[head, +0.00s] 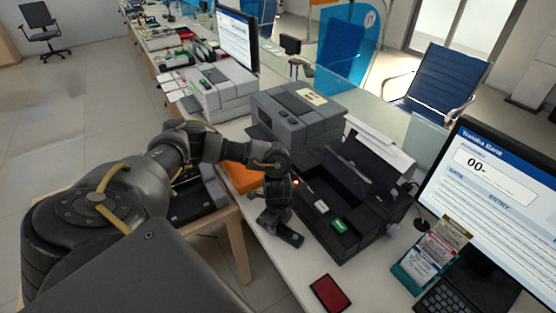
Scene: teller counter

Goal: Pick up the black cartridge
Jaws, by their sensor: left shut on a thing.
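My left gripper (277,212) points down over the counter, just left of the open black printer (345,242). It is shut on a dark, flat, elongated thing that looks like the black cartridge (287,234). The gripper hides part of it, and I cannot tell whether it touches the counter. The printer's lid is raised, and a green piece and a whitish piece show inside its dark bay. My right gripper is not in view.
A grey printer (299,112) stands behind the open one. An orange thing (243,177) is partly hidden by my left arm. A red pad (329,293) lies at the counter's front. A monitor (490,190), card holder (430,252) and keyboard (446,298) are at the right.

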